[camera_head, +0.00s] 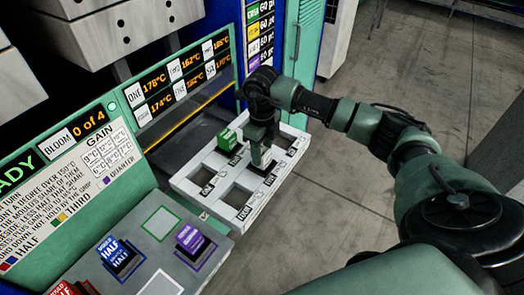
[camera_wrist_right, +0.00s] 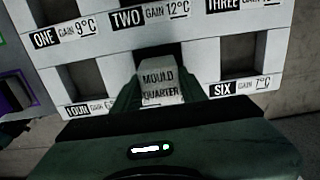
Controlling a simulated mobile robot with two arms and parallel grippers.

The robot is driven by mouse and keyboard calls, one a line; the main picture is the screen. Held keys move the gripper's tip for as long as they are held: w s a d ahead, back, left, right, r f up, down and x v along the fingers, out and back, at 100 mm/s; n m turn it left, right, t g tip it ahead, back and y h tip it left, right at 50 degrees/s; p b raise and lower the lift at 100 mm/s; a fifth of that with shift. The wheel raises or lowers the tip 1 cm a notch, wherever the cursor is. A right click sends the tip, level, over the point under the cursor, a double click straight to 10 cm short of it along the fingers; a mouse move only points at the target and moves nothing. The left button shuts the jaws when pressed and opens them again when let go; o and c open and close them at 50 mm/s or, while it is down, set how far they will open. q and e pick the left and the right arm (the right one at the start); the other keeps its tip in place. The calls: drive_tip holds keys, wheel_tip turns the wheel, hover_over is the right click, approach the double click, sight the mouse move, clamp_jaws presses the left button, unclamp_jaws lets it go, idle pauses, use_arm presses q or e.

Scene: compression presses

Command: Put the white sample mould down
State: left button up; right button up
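The white sample mould (camera_wrist_right: 161,88), lettered MOULD QUARTER, sits between the two fingers of my right gripper (camera_wrist_right: 161,98) in the right wrist view. The fingers are close against both its sides. In the head view my right gripper (camera_head: 259,160) points down over the white tray (camera_head: 190,184), at the middle opening of the row lettered FOUR to SIX. The mould's underside is hidden, so I cannot tell whether it rests in the opening or hangs just above it. The openings at FOUR and SIX look empty in the right wrist view. My left gripper is out of view.
A green block (camera_head: 227,140) stands at the tray's back side. On the grey console in front are blue (camera_head: 119,256) and purple (camera_head: 192,238) moulds and a red one (camera_head: 70,288). A display panel (camera_head: 183,80) rises behind the tray.

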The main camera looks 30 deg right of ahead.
drive_tip(key=o, duration=0.4)
drive_tip(key=shift+r, duration=0.1)
drive_tip(key=shift+r+b, duration=1.3)
drive_tip(key=shift+r, duration=4.75)
